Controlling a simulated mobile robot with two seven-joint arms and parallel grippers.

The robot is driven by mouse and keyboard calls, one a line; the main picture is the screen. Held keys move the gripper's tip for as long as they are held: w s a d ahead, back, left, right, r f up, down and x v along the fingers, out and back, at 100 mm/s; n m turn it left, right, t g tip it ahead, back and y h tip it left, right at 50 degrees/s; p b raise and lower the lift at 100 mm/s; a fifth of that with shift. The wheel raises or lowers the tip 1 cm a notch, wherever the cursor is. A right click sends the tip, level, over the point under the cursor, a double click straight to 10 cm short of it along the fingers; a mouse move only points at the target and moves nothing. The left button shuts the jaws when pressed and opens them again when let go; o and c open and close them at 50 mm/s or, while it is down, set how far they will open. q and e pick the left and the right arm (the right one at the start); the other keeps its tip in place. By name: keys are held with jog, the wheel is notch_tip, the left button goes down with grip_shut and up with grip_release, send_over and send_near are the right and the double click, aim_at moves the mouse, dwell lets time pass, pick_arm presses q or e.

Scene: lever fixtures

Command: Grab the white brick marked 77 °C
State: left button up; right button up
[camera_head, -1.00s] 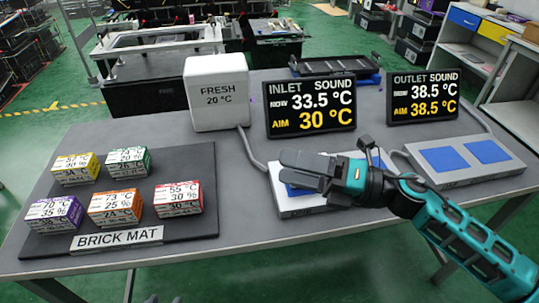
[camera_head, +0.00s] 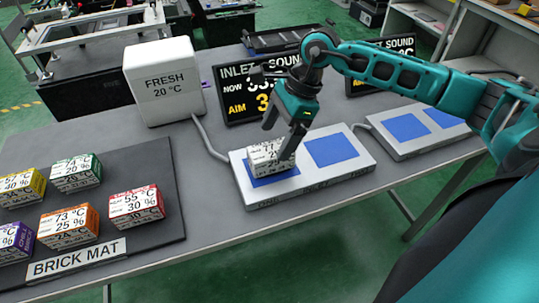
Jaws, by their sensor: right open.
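A white brick (camera_head: 262,160) with black print sits on the left blue pad of a white two-pad plate (camera_head: 345,177). Its top line is partly covered by my gripper, so I cannot read the full marking. My right gripper (camera_head: 279,143) points down at this brick, its jaws open. One finger is at the far side of the brick and the other overlaps its right end. I cannot tell whether the fingers touch it. My left gripper is not in view.
Yellow, green, purple, orange (camera_head: 68,226) and red (camera_head: 136,205) bricks stand on the dark brick mat (camera_head: 158,236) at left. The FRESH 20 °C box (camera_head: 165,82) and the inlet display (camera_head: 238,98) stand behind. The plate's right pad (camera_head: 331,150) is empty. Another two-pad plate (camera_head: 420,133) is at right.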

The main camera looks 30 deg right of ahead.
aim_at(272, 149)
jog(key=x, duration=0.6)
jog(key=shift+f+p, duration=0.3)
jog(key=shift+f, duration=0.05)
jog(key=shift+f+b, duration=0.25)
jog(key=shift+b, duration=0.15)
jog(key=shift+c, duration=0.4)
jog(key=c, duration=1.2)
jog(key=shift+r, duration=0.1)
